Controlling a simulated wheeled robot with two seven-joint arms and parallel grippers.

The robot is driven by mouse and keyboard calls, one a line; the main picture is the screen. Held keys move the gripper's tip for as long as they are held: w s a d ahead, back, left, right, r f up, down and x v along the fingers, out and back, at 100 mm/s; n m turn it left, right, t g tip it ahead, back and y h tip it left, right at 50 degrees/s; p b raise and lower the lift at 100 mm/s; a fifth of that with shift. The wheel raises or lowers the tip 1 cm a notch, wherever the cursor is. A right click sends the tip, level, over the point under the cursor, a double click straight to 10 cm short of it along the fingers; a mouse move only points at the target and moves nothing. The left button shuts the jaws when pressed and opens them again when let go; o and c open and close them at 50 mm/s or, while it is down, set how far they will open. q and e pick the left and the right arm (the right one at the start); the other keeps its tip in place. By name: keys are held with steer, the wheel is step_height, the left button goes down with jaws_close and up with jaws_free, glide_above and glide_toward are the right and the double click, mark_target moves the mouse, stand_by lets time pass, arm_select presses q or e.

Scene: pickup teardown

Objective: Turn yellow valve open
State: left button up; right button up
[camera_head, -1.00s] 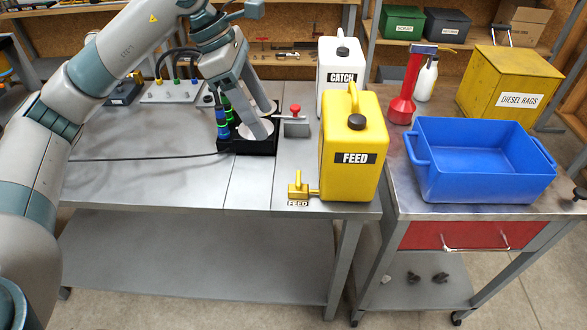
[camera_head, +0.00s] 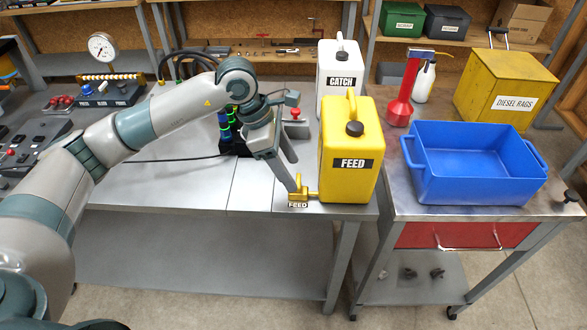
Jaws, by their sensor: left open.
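The yellow valve (camera_head: 299,192) sticks out low from the left side of the yellow FEED can (camera_head: 349,150), at the front edge of the steel bench. A small FEED label (camera_head: 297,205) is just below it. My left gripper (camera_head: 294,184) points down at the valve, with its fingertips at or right beside the valve's handle. The gripper is open. The fingers partly overlap in this view, so I cannot tell whether they touch the handle or straddle it. My right gripper is not in view.
A white CATCH can (camera_head: 339,72) stands behind the FEED can. A blue bin (camera_head: 475,165) and a red funnel (camera_head: 405,95) stand on the cart at right. A red-knobbed fixture (camera_head: 295,118) is behind my gripper.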

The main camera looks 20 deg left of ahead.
arm_select(q)
steer(key=shift+p+x, duration=0.3)
steer(key=shift+x, duration=1.15)
steer(key=c, duration=1.1)
steer(key=shift+o, duration=0.2)
